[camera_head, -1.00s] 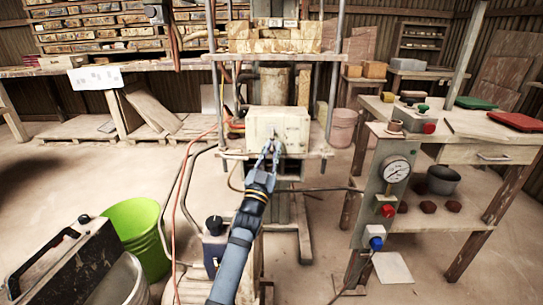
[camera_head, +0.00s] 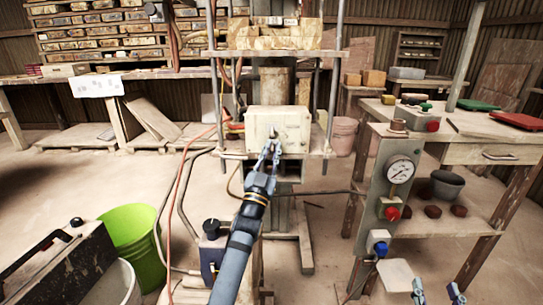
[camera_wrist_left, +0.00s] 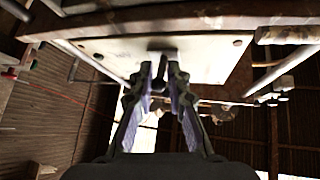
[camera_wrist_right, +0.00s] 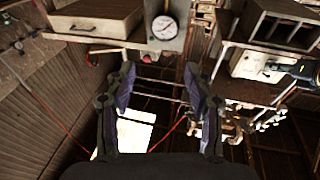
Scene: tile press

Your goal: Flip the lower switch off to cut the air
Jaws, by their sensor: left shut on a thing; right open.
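The grey panel (camera_head: 378,187) at right carries a red-knobbed switch (camera_head: 391,212) with a blue-knobbed switch (camera_head: 380,246) below it. My left gripper (camera_head: 271,150) is at the front of the pale press box (camera_head: 291,121), away from that panel. In the left wrist view the box face (camera_wrist_left: 210,58) lies just beyond its fingers, and they are closed on a small dark knob (camera_wrist_left: 158,84), partly hidden between them. My right gripper (camera_head: 437,291) is open and empty at the lower right, below and right of the blue switch. Its fingers also show in the right wrist view (camera_wrist_right: 160,85).
A pressure gauge (camera_head: 399,170) sits above the red switch. The workbench (camera_head: 490,125) stands right of the panel. A green bucket (camera_head: 135,240) and a black-handled case (camera_head: 55,265) are at lower left. Hoses hang left of the press.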

